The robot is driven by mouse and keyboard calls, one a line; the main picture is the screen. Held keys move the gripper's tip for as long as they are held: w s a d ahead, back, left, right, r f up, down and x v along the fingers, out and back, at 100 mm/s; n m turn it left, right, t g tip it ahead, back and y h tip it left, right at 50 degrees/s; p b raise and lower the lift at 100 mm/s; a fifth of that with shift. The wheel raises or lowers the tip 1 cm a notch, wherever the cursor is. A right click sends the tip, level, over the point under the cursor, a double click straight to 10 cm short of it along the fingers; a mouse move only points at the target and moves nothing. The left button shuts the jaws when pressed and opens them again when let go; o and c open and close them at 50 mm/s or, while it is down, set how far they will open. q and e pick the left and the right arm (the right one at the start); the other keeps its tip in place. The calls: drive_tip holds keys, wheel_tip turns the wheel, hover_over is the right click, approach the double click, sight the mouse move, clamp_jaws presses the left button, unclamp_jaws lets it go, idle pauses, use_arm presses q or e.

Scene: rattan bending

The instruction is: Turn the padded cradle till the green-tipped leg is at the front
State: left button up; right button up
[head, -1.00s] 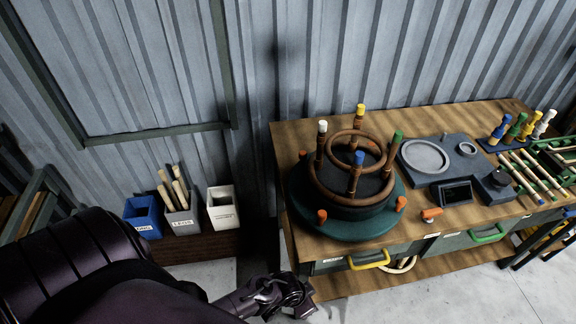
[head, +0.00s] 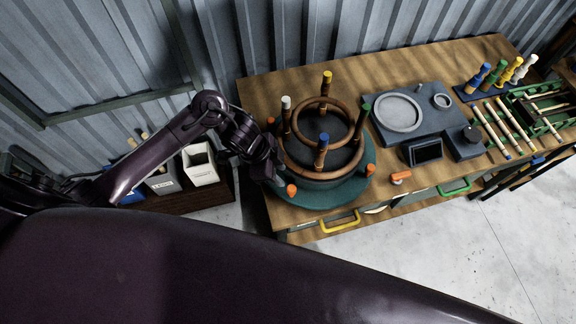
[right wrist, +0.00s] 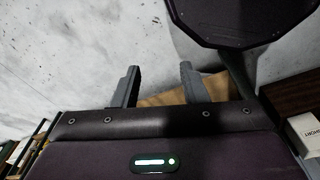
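The padded cradle is a round dark pad on a green base (head: 325,196) with orange knobs around its rim, on the wooden bench. A brown rattan ring frame (head: 345,168) with upright legs sits on it. The blue-tipped leg (head: 321,150) is at the front, the green-tipped leg (head: 362,120) at the right, the white-tipped leg (head: 286,115) at the left and the yellow-tipped leg (head: 326,88) at the back. My left gripper (head: 268,172) is at the cradle's left edge, close to the front-left orange knob (head: 291,190); contact is unclear and its fingers are hard to see. My right gripper (right wrist: 158,86) is open and empty.
A grey fixture plate (head: 432,118) and a loose orange-ended piece (head: 400,177) lie right of the cradle. Several rods and a green rack (head: 548,128) are farther right. Drawer handles, yellow (head: 340,224) and green (head: 455,188), stick out in front. A white bin (head: 200,165) stands left.

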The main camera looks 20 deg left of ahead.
sight(289, 188)
use_arm(q)
drive_tip(key=f, duration=0.1)
drive_tip(key=d+f, duration=0.1)
drive_tip(key=f, duration=0.1)
drive_tip(key=s+d+f, duration=0.1)
drive_tip(key=shift+d+f, duration=0.1)
drive_tip(key=shift+f, duration=0.25)
drive_tip(key=shift+w+d+f+p, duration=0.15)
drive_tip(key=shift+w+f+p, duration=0.05)
drive_tip(key=shift+f, duration=0.25)
drive_tip(key=shift+w+d+f+p, duration=0.1)
drive_tip(key=shift+w+f+p, duration=0.1)
drive_tip(key=shift+f, duration=0.2)
drive_tip(key=shift+w+f, duration=0.1)
drive_tip(key=shift+f, duration=0.15)
clamp_jaws()
use_arm(e)
drive_tip(key=s, duration=0.3)
drive_tip(key=shift+s+r, duration=0.15)
drive_tip(key=shift+r, duration=0.15)
